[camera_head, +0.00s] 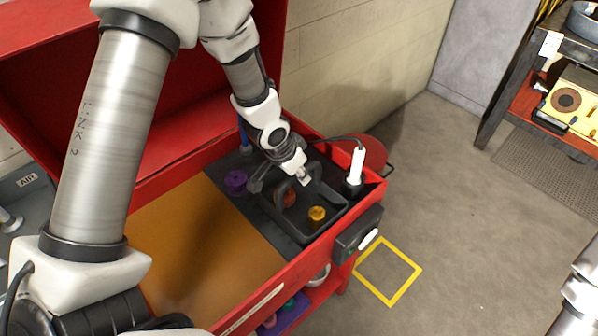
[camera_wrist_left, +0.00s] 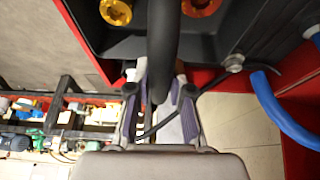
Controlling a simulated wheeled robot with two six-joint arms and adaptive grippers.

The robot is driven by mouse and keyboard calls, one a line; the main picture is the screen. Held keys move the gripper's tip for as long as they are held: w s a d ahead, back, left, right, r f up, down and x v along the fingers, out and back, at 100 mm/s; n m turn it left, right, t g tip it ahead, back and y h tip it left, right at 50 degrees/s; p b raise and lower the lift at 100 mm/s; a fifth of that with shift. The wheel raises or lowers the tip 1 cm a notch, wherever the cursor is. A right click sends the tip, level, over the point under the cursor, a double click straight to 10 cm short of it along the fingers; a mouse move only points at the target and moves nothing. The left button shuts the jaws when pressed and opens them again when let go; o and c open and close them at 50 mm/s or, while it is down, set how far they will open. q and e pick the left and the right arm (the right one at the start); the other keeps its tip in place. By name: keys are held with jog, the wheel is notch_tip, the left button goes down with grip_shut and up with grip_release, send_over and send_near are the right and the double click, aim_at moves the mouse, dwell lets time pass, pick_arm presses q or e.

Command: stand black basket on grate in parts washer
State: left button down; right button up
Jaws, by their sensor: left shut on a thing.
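The black basket (camera_head: 299,229) is inside the red parts washer (camera_head: 374,195), at its right end over the dark grate (camera_head: 225,203). I cannot tell whether its base touches the grate. It looks about level and holds an orange-gold part (camera_head: 317,214) and a brown-orange part (camera_head: 290,197). My left gripper (camera_head: 283,180) is shut on the basket's arched handle. In the left wrist view the handle (camera_wrist_left: 163,50) runs between the fingers (camera_wrist_left: 160,103), with the basket (camera_wrist_left: 262,28) beyond. My right gripper does not show; only a bit of an arm is at the lower right edge.
An orange-brown surface (camera_head: 190,245) fills the washer's left part. A white brush-like tool (camera_head: 357,166) with a black cord stands at the right corner. A yellow square (camera_head: 413,270) marks clear floor.

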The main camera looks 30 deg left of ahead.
pick_arm(q)
jog(key=shift+w, duration=0.1)
jog(key=c, duration=1)
grip_release()
jog(key=shift+f, duration=0.1)
